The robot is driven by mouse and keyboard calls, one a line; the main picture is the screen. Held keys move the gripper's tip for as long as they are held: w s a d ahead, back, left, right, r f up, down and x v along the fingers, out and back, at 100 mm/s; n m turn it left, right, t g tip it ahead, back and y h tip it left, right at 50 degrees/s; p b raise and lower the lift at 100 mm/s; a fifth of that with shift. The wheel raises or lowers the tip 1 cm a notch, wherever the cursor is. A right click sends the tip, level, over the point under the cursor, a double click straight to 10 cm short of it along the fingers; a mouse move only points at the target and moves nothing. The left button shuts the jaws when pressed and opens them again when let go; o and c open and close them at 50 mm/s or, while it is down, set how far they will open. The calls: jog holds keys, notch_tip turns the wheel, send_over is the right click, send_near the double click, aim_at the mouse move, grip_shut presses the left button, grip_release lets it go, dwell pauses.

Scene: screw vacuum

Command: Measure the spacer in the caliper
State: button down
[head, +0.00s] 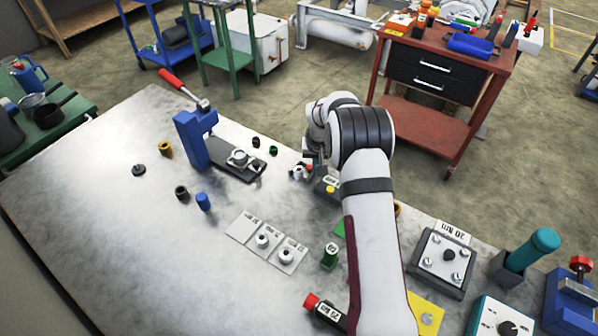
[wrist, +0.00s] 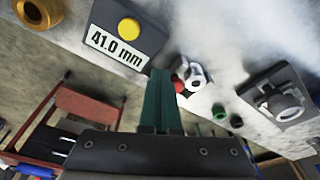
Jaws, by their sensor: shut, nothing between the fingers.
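A dark block with a yellow button and a readout of 41.0 mm, which looks like the caliper's display (wrist: 118,42), fills the upper left of the wrist view. It also shows beside my arm in the head view (head: 328,190). A small white ring-like part with a red piece, possibly the spacer (wrist: 194,77), is just beyond my fingertips; whether it sits in caliper jaws is unclear. It also shows in the head view (head: 298,173). My gripper (wrist: 162,78) is shut and empty, its green fingers beside the display block. In the head view my arm mostly hides it.
White plates (head: 243,226) with two white cylindrical parts lie mid-table. A blue press (head: 192,140) with a red handle stands at the back. Several small rings lie around it. A 20 Nm plate (head: 441,262) is at right. The table's left front is clear.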

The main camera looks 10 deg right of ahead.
jog(key=shift+w+a, duration=0.45)
dwell(1.1)
jog(key=shift+s+d, duration=0.45)
jog(key=shift+r, duration=3)
